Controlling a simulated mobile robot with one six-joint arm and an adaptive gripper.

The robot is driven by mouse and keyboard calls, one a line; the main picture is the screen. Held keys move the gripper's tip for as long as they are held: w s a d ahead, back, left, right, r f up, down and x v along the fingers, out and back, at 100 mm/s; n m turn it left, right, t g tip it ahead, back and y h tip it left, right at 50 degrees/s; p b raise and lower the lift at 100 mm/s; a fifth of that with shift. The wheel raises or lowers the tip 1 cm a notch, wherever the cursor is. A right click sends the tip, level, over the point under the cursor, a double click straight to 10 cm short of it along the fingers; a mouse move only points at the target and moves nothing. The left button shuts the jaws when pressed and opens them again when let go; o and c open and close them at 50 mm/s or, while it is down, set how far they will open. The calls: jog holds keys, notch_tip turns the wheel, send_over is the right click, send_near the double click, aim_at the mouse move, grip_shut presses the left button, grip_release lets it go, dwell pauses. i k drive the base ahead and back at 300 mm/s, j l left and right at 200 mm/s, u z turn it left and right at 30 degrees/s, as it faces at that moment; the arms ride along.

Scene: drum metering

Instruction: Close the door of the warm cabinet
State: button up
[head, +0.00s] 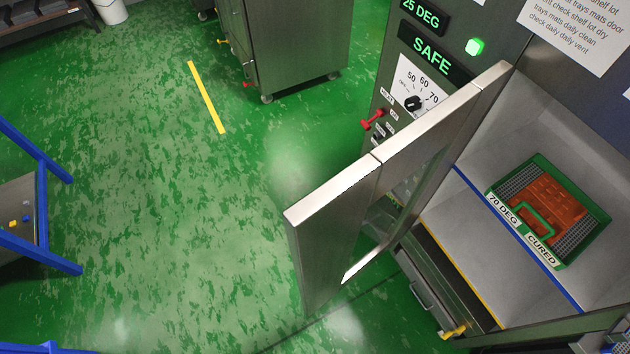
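The warm cabinet (460,225) stands at the right in the head view. Its metal door (400,130) is open and swung out toward the left, with a window in it. Inside on a grey shelf sits a green-rimmed tray (590,194) with a rust-coloured block, labelled "70 DEG" and "CURED". The tray lies inside the shelf's blue front edge. The panel behind the door shows "25 DEG" and "SAFE", a lit green lamp (475,46), a dial (413,103) and a red switch (373,120). My gripper is not in view.
A steel cabinet on casters (290,45) stands at the top middle. A blue-framed cart (42,215) is at the left edge. A white bucket (110,10) is at the top left. The green floor (170,220) left of the door is clear, with a yellow stripe (206,97).

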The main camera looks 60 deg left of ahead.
aim_at(322, 228)
jog(key=k+j, duration=0.2)
jog(key=j, duration=0.2)
jog(key=k+j, duration=0.25)
jog(key=j, duration=0.15)
jog(key=k+j, duration=0.2)
jog(key=j, duration=0.2)
jog(key=k+j, duration=0.25)
jog(key=j, duration=0.2)
jog(key=k+j, duration=0.2)
jog(key=j, duration=0.2)
jog(key=j+z, duration=0.15)
jog(key=j, duration=0.4)
jog(key=i, duration=0.05)
